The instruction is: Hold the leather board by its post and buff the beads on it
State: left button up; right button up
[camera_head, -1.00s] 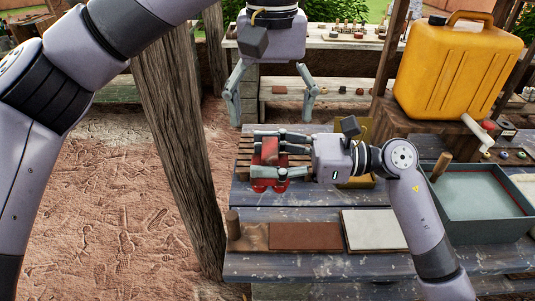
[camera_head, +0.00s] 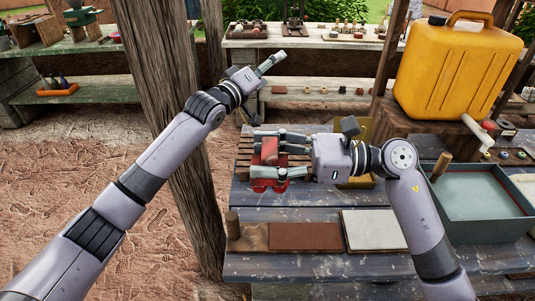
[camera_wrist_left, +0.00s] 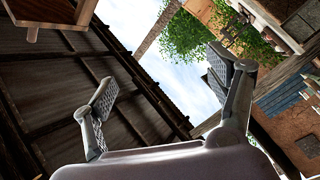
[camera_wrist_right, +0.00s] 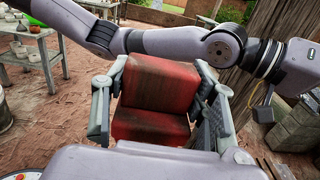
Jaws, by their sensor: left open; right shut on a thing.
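The leather board lies on the near bench, with a brown leather strip (camera_head: 305,237), a tan strip beside it and a wooden post (camera_head: 233,224) upright at its left end. A pale pad (camera_head: 373,231) lies at its right. My right gripper (camera_head: 268,153) is shut on a dark red block (camera_wrist_right: 160,82), above and behind the board. A second red part shows below it (camera_wrist_right: 150,127); I cannot tell if they are joined. My left gripper (camera_head: 272,62) is raised, open and empty, far from the post. Its fingers (camera_wrist_left: 165,95) point up towards the roof and sky. No beads show clearly on the board.
A wooden pillar (camera_head: 165,100) stands left of the bench, close to my left arm. A yellow jerrycan (camera_head: 455,75) and a grey water tub (camera_head: 480,195) stand at the right. Small coloured round pieces (camera_head: 505,153) lie behind the tub.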

pick_arm(q)
jog(key=s+a+f+m+t+y, duration=0.15)
jog(key=s+a+f, duration=0.25)
jog(key=a+f, duration=0.55)
jog(key=s+a+f+m+y, duration=0.1)
jog(key=s+a+f+y, duration=0.2)
jog(key=f, duration=1.2)
jog(key=s+a+f+m, duration=0.2)
jog(key=s+a+f, duration=0.2)
jog(key=a+f, duration=0.55)
jog(key=s+a+f+g+y, duration=0.2)
jog(key=s+f, duration=0.4)
jog(key=f, duration=0.5)
jog(key=s+a+f+g+y, duration=0.25)
jog(key=s+f, duration=0.25)
jog(key=f, duration=0.5)
jog(key=s+a+f+g+y, duration=0.1)
jog(key=s+f+g, duration=0.2)
jog(key=s+f, duration=0.7)
jog(key=s+a+f+g, duration=0.1)
jog(key=s+f+g, duration=0.2)
jog(key=s+f, duration=0.65)
jog(key=s+d+f+g, duration=0.2)
jog(key=s+d, duration=0.1)
jog(key=s, duration=1)
jog(key=s+d+f+g, duration=0.2)
jog(key=s+g, duration=0.1)
jog(key=s, duration=1.1)
jog(key=shift+d+f+m, duration=0.4)
jog(key=shift+m, duration=0.05)
